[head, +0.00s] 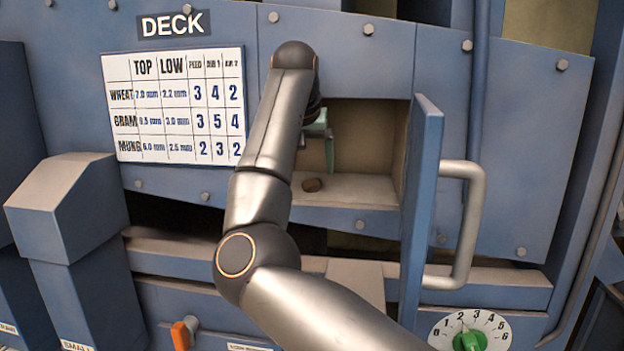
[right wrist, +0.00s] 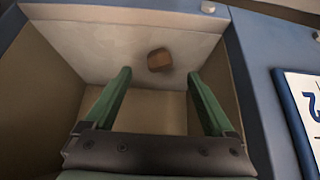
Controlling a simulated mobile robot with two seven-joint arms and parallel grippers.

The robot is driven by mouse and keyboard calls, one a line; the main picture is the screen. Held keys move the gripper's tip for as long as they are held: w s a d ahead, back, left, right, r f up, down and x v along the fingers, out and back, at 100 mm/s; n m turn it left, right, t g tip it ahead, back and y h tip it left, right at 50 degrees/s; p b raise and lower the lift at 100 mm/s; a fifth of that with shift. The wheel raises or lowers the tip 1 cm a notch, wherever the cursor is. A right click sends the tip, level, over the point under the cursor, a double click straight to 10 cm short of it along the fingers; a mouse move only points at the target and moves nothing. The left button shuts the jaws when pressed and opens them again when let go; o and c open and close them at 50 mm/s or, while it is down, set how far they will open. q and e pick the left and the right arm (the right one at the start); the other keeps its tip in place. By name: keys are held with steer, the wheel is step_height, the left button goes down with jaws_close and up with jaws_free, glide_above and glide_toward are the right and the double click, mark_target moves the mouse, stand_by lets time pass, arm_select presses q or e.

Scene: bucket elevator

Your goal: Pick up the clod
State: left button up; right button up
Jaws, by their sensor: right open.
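The clod (head: 312,185) is a small brown lump on the pale floor of an open compartment in the blue machine. In the right wrist view the clod (right wrist: 159,60) lies just beyond the fingertips, between their lines and apart from both. My right gripper (right wrist: 160,76) has green fingers spread wide with nothing between them. In the head view my right gripper (head: 328,150) is partly hidden behind my arm, inside the compartment opening above the clod. My left gripper does not show.
The compartment's blue door (head: 424,190) stands open on the right, with a grey handle (head: 472,220). Compartment walls (right wrist: 55,75) close in on both sides of the fingers. A settings chart (head: 180,105) is left of the opening. A dial with a green knob (head: 470,341) is below right.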

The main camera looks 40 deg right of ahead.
mark_target(311, 184)
steer(key=x, duration=0.5)
steer(key=shift+d, duration=0.1)
jaws_close()
stand_by(0.7)
